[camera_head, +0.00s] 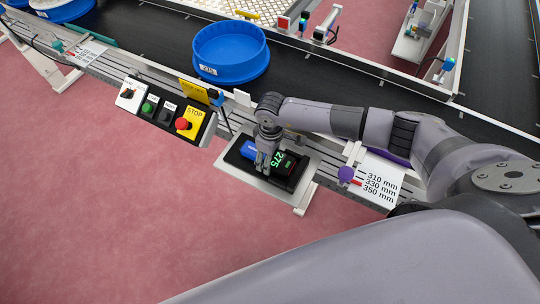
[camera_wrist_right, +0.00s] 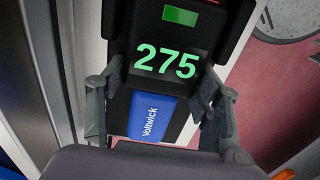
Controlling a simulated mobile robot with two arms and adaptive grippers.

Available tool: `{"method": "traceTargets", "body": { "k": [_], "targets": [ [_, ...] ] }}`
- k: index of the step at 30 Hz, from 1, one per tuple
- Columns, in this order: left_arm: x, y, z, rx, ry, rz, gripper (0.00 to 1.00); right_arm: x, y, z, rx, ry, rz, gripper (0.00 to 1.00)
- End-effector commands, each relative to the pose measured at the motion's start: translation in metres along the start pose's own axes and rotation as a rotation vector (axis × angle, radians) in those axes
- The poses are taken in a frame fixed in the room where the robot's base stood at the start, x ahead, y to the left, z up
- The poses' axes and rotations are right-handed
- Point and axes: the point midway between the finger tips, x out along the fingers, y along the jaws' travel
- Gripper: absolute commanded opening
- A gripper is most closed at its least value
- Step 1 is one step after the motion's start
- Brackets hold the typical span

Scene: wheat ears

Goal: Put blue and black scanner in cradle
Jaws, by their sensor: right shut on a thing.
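The blue and black scanner (camera_wrist_right: 145,100), with a green 275 on its screen and a blue part lettered Voltwick, lies between the fingers of my right gripper (camera_wrist_right: 160,103). The gripper is shut on its sides. In the head view the scanner (camera_head: 290,172) is partly hidden by my right gripper (camera_head: 264,165), which points down at it. It is at the black cradle (camera_head: 233,158) on a pale plate beside the conveyor. I cannot tell whether the scanner rests fully in the cradle or is held just above it. My left gripper is not in view.
A control box with a red stop button (camera_head: 183,124) stands left of the cradle. A card with millimetre figures (camera_head: 380,182) and a purple knob (camera_head: 346,174) are to the right. A blue round tub (camera_head: 230,52) sits on the dark conveyor belt (camera_head: 330,75) behind.

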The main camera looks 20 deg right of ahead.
Motion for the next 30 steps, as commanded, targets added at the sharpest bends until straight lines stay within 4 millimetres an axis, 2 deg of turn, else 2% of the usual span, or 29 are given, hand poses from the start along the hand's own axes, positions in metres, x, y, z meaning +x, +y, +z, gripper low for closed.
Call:
{"method": "traceTargets", "body": {
  "k": [2, 3, 11, 23, 26, 30],
  "targets": [
    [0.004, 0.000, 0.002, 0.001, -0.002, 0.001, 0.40, 0.003, 0.000, 0.000, 0.000, 0.001, 0.000, 0.23],
    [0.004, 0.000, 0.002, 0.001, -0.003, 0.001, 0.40, 0.003, 0.000, 0.000, 0.000, 0.000, 0.000, 0.61],
    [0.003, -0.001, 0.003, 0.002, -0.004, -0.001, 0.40, 0.002, 0.000, 0.000, 0.000, 0.000, 0.000, 0.78],
    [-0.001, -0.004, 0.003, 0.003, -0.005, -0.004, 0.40, -0.001, 0.000, 0.000, 0.000, 0.000, 0.000, 0.80],
    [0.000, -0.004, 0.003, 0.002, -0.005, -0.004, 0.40, -0.010, 0.001, -0.001, -0.001, 0.004, 0.001, 0.80],
    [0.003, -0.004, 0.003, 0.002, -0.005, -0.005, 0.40, -0.038, 0.001, -0.001, -0.003, 0.004, 0.003, 0.80]
  ]
}}
